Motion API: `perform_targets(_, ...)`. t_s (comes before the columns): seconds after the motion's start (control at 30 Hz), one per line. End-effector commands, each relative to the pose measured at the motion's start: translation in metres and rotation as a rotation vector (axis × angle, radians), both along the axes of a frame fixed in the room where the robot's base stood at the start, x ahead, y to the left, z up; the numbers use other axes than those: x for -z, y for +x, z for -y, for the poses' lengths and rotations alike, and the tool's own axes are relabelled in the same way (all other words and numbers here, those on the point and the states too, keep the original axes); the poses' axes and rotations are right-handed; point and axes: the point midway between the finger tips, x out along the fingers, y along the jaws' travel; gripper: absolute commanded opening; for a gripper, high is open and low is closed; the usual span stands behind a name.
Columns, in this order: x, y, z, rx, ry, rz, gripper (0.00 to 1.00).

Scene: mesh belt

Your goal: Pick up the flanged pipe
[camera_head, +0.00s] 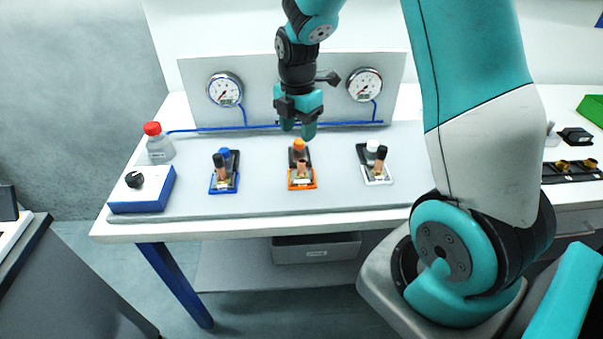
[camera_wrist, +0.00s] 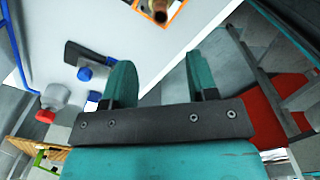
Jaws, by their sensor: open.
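Three short copper pieces stand in small coloured holders on the bench. The middle one, in the orange holder (camera_head: 302,184), is an open-topped copper pipe (camera_head: 302,166) with a wider rim, and looks most like the flanged pipe. It also shows at the top edge of the wrist view (camera_wrist: 157,10), partly cut off. The left copper piece (camera_head: 220,172) and right copper piece (camera_head: 378,166) have dark tops. My gripper (camera_head: 298,130) hangs above and behind the orange holder, fingers down. In the wrist view my gripper (camera_wrist: 160,78) is open, with nothing between its fingers.
An orange knob (camera_head: 299,145), a blue knob (camera_head: 225,153) and a white knob (camera_head: 372,146) stand behind the holders. A gauge panel (camera_head: 295,70) rises behind. A red-capped bottle (camera_head: 158,146) and blue control box (camera_head: 143,190) are at left. The bench front is clear.

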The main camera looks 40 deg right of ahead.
Motion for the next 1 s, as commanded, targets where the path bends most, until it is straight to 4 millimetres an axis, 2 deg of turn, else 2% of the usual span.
perform_targets(0.1,0.026,-0.001,0.0,0.0,0.002,-0.006,0.53)
perform_targets(0.3,0.056,0.0,0.0,0.001,0.001,-0.002,0.53)
perform_targets(0.53,0.071,-0.001,0.003,0.002,0.002,-0.002,0.53)
perform_targets(0.8,0.107,-0.001,0.009,0.0,0.002,-0.001,0.53)
perform_targets(1.0,0.115,-0.001,0.009,0.001,0.0,0.002,0.53)
